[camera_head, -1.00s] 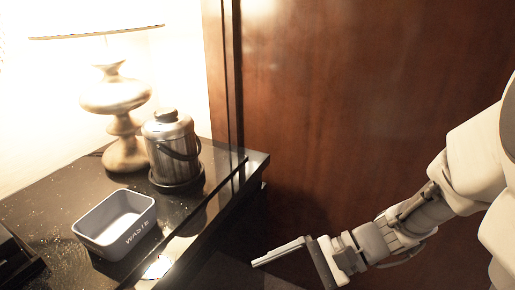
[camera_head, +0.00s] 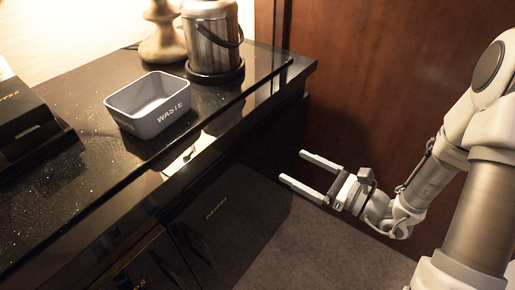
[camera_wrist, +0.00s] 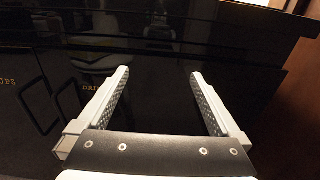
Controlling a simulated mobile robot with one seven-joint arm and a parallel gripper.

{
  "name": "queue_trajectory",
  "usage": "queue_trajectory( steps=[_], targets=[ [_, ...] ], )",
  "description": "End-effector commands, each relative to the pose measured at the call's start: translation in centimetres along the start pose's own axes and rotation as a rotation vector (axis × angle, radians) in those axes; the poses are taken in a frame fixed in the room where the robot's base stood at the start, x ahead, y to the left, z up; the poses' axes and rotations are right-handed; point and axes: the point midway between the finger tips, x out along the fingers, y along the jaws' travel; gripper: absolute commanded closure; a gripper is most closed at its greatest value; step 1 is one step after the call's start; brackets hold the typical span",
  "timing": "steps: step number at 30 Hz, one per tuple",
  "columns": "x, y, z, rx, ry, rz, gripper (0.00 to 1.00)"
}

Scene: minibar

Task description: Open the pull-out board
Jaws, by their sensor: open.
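The glossy black cabinet (camera_head: 215,172) runs along the left and centre of the head view. Its dark front also fills most of the wrist view (camera_wrist: 150,30). I cannot make out the pull-out board clearly against the black front; its edge may be among the dark horizontal lines below the top. My gripper (camera_head: 292,166) is open and empty, its two light fingers pointing left toward the cabinet front, apart from it. In the wrist view the fingers (camera_wrist: 160,73) are spread, with only dark front between them.
A brown wooden panel (camera_head: 400,70) rises behind. Carpeted floor (camera_head: 300,245) is free below my gripper.

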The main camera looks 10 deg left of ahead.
Motion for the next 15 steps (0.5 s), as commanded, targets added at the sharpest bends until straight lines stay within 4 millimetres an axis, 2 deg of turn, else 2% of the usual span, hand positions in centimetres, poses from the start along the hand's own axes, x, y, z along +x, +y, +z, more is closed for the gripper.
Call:
queue_trajectory(
  steps=[1,9,15],
  targets=[
    [1.2,0.2,-0.1,-0.002,-0.002,0.007,0.0],
    [7.2,0.2,-0.1,-0.003,-0.002,0.006,0.0],
    [10.6,0.1,-0.1,-0.003,-0.001,0.004,0.0]
  ],
)
